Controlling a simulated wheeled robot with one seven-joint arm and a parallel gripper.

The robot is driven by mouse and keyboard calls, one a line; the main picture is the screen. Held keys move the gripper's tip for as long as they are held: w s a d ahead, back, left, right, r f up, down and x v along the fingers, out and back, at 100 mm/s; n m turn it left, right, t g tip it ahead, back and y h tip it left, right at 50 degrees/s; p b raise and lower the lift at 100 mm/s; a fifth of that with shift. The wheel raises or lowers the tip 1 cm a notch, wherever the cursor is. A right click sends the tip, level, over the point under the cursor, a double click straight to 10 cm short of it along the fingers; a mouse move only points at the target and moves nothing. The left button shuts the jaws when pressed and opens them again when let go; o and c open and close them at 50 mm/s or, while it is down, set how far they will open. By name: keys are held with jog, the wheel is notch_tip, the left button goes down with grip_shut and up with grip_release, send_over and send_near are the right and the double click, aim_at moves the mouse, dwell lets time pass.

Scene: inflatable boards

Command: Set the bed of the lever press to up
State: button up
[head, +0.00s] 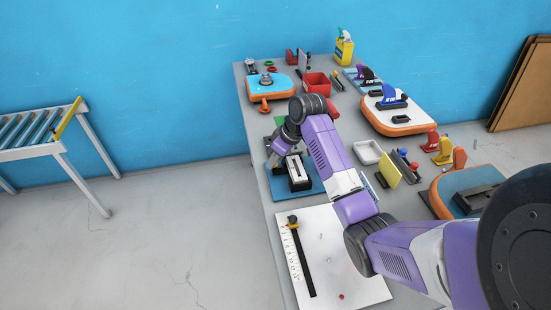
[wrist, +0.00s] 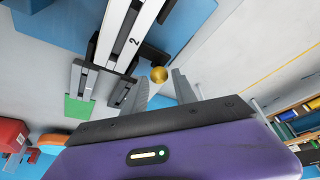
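The lever press stands on a blue base plate (head: 281,184) at the table's left edge, partly hidden by my arm. Its black body with a white top (head: 297,170) shows there. A gold ball knob (wrist: 159,74) appears between the tips of my gripper (wrist: 160,82). The two grey fingers are apart, so my gripper is open. I cannot tell whether they touch the knob.
A white board with a ruler (head: 325,262) lies in front of the press. A white tray (head: 367,152) and a yellow block (head: 388,170) stand to its right. Orange-edged boards (head: 400,112) and a red bin (head: 316,86) are farther back.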

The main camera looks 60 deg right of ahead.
jog(key=v, duration=0.7)
jog(key=shift+r+b, duration=0.4)
jog(key=shift+s, duration=0.1)
